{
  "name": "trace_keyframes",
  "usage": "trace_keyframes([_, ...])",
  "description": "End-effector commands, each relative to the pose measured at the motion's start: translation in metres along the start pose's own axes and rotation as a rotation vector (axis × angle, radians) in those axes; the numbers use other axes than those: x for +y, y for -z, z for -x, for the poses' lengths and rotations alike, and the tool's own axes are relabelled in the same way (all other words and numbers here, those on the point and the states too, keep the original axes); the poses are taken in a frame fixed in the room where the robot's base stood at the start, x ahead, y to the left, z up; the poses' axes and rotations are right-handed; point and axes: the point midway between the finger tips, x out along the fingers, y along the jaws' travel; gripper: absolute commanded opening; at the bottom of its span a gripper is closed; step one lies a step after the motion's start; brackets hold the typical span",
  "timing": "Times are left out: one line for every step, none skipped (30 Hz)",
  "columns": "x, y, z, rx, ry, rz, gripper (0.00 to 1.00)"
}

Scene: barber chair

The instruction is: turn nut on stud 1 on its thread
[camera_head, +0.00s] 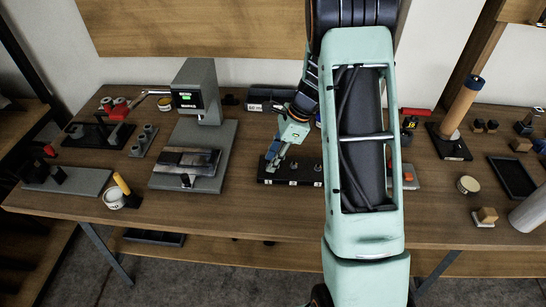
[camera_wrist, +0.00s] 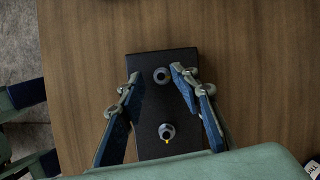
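A long black block (camera_head: 305,171) lies on the wooden bench, left of my arm. It also shows in the wrist view (camera_wrist: 150,105), where two round metal fittings stand on it. The far fitting (camera_wrist: 162,76) sits between the ends of my fingers. The nearer fitting (camera_wrist: 167,132) has a small yellow mark and lies between the fingers further down the picture. I cannot tell which is stud 1, or nut from stud. My gripper (camera_head: 274,158) is over the block's left end. In the wrist view its fingers (camera_wrist: 155,76) are spread, with visible gaps to the fittings.
A grey stand with a green-lit display (camera_head: 195,92) rises left of the block. A black box (camera_head: 268,98) lies behind it. A small grey plate with a red button (camera_head: 408,177) is right of my arm. Bare bench shows in front of the block.

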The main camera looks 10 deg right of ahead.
Motion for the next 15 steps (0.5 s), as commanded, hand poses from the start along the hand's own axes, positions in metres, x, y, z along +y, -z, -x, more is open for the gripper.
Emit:
trace_keyframes([0.000, 0.000, 0.000, 0.000, 0.001, 0.001, 0.31])
trace_keyframes([0.000, 0.000, 0.000, 0.000, 0.001, 0.001, 0.31])
trace_keyframes([-0.001, 0.000, 0.000, 0.000, 0.001, 0.001, 0.31])
trace_keyframes([-0.001, 0.000, 0.001, 0.000, 0.001, 0.001, 0.31])
trace_keyframes([-0.001, 0.000, 0.001, 0.000, 0.001, 0.001, 0.31])
trace_keyframes([-0.001, 0.000, 0.001, 0.000, 0.001, 0.001, 0.31])
trace_keyframes([-0.001, 0.000, 0.001, 0.000, 0.002, 0.001, 0.31])
trace_keyframes([-0.001, 0.000, 0.001, 0.001, 0.002, 0.001, 0.31])
trace_keyframes([-0.001, 0.000, 0.001, 0.001, 0.002, 0.001, 0.31])
trace_keyframes([-0.001, 0.000, 0.002, 0.001, 0.002, 0.002, 0.31])
trace_keyframes([-0.001, 0.000, 0.002, 0.001, 0.002, 0.002, 0.31])
trace_keyframes([-0.001, 0.000, 0.004, 0.001, 0.003, 0.002, 0.31])
trace_keyframes([-0.002, 0.000, 0.007, 0.001, 0.004, 0.002, 0.31])
trace_keyframes([-0.002, 0.000, 0.010, 0.000, 0.004, 0.001, 0.31])
trace_keyframes([-0.002, 0.000, 0.015, 0.000, 0.004, 0.001, 0.31])
